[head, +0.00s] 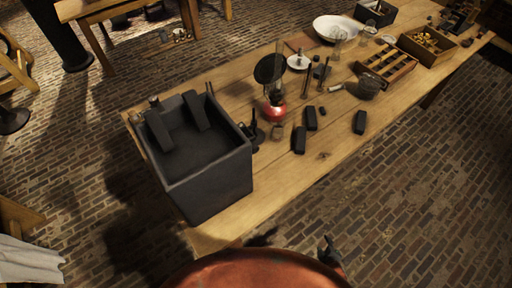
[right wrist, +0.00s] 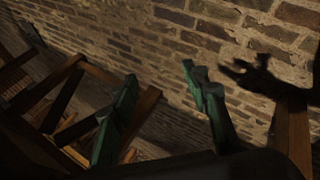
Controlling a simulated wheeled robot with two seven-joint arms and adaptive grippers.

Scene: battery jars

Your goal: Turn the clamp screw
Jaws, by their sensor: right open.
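My right gripper (head: 329,246) is above the brick floor at the bottom of the head view, apart from the table. In the right wrist view its two green fingers (right wrist: 160,78) are spread, with nothing between them. A small dark stand-like piece (head: 254,131) is on the table beside the right wall of the dark open box (head: 212,178). I cannot tell whether it carries the clamp screw, which is too small to make out. Two dark blocks (head: 158,129) (head: 196,111) lean inside the box. My left gripper is not in view.
The long wooden table (head: 336,153) holds a red-based lamp (head: 275,112), several black blocks (head: 360,122), a slotted wooden rack (head: 397,65), a white bowl (head: 338,27) and a wooden crate (head: 428,58). The table's front edge lies between my right gripper and these things. Brick floor is open at right.

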